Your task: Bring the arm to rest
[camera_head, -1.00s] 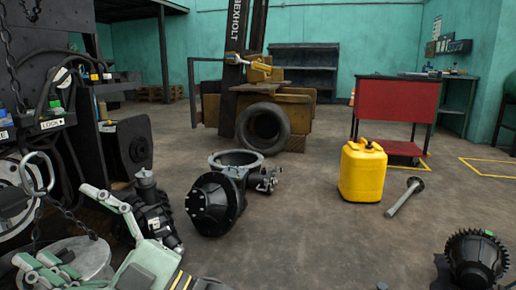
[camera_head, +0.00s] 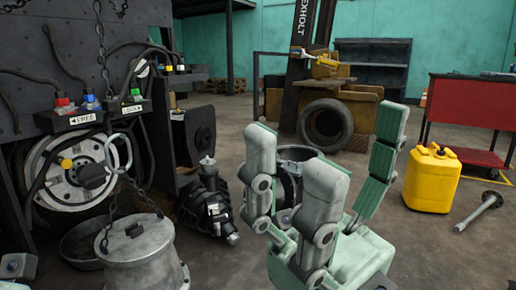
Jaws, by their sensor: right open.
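My right gripper (camera_head: 325,150) stands in the lower middle of the head view. Its pale green and grey fingers point up and are spread wide, with nothing between them. It hides most of a dark round machine part (camera_head: 292,165) on the floor behind it. My left gripper is not in view.
At left is a dark machine panel (camera_head: 70,60) with hoses, hanging chains and a lidded metal pot (camera_head: 140,250). A black motor-like part (camera_head: 208,205) lies near it. The stripped forklift (camera_head: 325,85) stands behind.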

